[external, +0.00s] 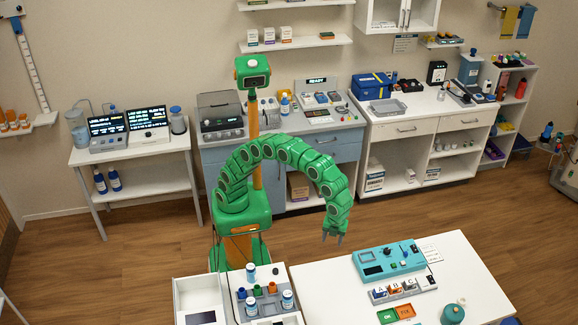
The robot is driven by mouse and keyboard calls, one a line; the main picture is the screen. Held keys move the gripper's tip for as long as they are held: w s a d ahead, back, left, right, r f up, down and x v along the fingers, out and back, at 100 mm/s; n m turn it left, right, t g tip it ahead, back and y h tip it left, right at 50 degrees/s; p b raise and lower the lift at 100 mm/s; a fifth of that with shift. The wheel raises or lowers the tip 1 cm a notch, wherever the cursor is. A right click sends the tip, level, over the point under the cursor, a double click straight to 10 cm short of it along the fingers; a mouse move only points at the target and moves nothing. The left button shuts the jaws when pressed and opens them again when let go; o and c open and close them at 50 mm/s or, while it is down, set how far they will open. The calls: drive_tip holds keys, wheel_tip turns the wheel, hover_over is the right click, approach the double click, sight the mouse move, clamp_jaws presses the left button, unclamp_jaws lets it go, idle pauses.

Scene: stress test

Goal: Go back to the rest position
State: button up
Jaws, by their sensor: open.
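My green arm arches up from my green and orange base and bends down to the right in the external view. My gripper (333,238) hangs at its end, pointing down, with its grey fingers apart and nothing seen between them. It is above and just behind the far left part of the white table (335,290), apart from the things on it.
The table holds a teal control box (389,261), a block marked A B C (403,289), green and orange tiles (404,311) and a teal round container (453,313). Bottles and coloured cups stand on a tray (240,309) near my base. Counters line the back wall; wooden floor lies between.

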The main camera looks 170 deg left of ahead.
drive_tip(key=s+d+r+n, duration=0.15)
drive_tip(key=s+d, duration=0.25)
drive_tip(key=d, duration=0.4)
drive_tip(key=s+d+r, duration=0.2)
drive_tip(key=s+d, duration=0.3)
drive_tip(key=d, duration=0.2)
drive_tip(key=s+d+r+n, duration=0.1)
drive_tip(key=s+d, duration=0.3)
drive_tip(key=d, duration=0.4)
drive_tip(key=s+d+f+n, duration=0.1)
drive_tip(key=s+d, duration=0.3)
drive_tip(key=s, duration=0.4)
drive_tip(key=s+d+f+n+g, duration=0.1)
drive_tip(key=s+d, duration=0.3)
drive_tip(key=s, duration=0.5)
drive_tip(key=s+d+f+n, duration=0.1)
drive_tip(key=s+d+f, duration=0.2)
drive_tip(key=s, duration=0.5)
drive_tip(key=shift+s+d+g+y, duration=0.15)
drive_tip(key=shift+d+g+y, duration=0.2)
drive_tip(key=shift+d, duration=0.4)
